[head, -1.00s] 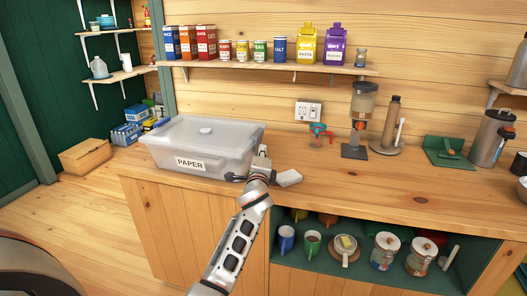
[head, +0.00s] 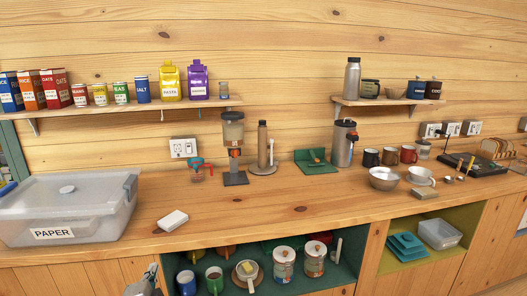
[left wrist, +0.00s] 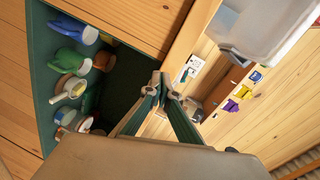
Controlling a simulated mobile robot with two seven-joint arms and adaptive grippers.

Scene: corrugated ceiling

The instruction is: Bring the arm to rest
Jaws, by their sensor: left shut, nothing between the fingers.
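My left gripper (head: 148,276) shows only in part at the bottom edge of the head view, low in front of the counter's front edge. In the left wrist view its two fingers (left wrist: 164,84) are together and hold nothing. The wrist view looks sideways at the counter front, with the open shelf of mugs to the left of the fingers and the clear bin (left wrist: 262,25) at the upper right. My right gripper is not in view.
Below is a green cubby (head: 350,240) with mugs and jars. Bowls (head: 384,179) and mugs stand at right.

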